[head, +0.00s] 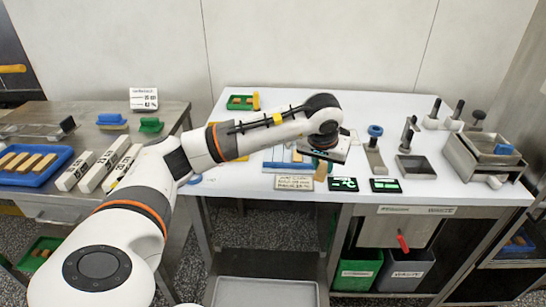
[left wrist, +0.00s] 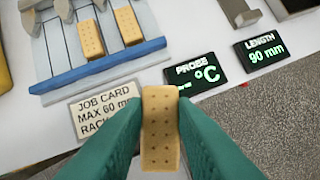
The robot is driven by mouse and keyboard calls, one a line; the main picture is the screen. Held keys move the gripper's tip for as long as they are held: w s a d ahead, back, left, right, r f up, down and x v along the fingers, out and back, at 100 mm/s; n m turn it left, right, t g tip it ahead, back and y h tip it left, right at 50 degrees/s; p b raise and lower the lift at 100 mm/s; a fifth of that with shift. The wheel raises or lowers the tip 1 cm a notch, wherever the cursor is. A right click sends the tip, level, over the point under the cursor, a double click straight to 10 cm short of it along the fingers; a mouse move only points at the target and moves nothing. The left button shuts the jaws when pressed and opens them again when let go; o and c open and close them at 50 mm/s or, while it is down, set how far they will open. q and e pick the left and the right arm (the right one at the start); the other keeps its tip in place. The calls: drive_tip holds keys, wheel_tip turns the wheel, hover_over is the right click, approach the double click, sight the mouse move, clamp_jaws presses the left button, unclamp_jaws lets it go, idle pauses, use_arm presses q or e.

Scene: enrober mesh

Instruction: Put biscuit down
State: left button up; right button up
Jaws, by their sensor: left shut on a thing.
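My left gripper (head: 322,160) is over the white table, and its green fingers are shut on a tan biscuit (left wrist: 160,130) with rows of small holes. The held biscuit also shows below the gripper in the head view (head: 321,173). In the left wrist view a grey rack (left wrist: 58,50) with a blue front bar (left wrist: 100,66) lies ahead and to the left of the held biscuit. Two biscuits, one on the left (left wrist: 90,38) and one on the right (left wrist: 128,25), lie in its slots. My right gripper is not in view.
A job card (left wrist: 105,108), a probe display (left wrist: 195,75) and a length display (left wrist: 263,50) lie along the table's front edge. A blue tray (head: 62,153) of biscuits is on the left bench. Metal tools and a metal box (head: 455,158) stand at right.

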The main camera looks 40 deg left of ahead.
use_arm(q)
drive_tip(key=w+a+r+n, duration=0.2)
drive_tip(key=w+a, duration=0.1)
drive_tip(key=a, duration=0.6)
drive_tip(key=n+y, duration=0.1)
drive_tip(key=n, duration=0.1)
hover_over(278, 155)
drive_tip(key=s, duration=0.1)
drive_tip(key=f, duration=0.3)
drive_tip(key=shift+d+f+g+b, duration=0.2)
drive_tip(key=shift+d+g+b, duration=0.2)
drive_tip(key=shift+f, duration=2.35)
drive_tip(key=shift+y, duration=0.3)
drive_tip(key=o, duration=0.8)
drive_tip(key=shift+f, duration=0.15)
drive_tip(key=shift+c, duration=0.2)
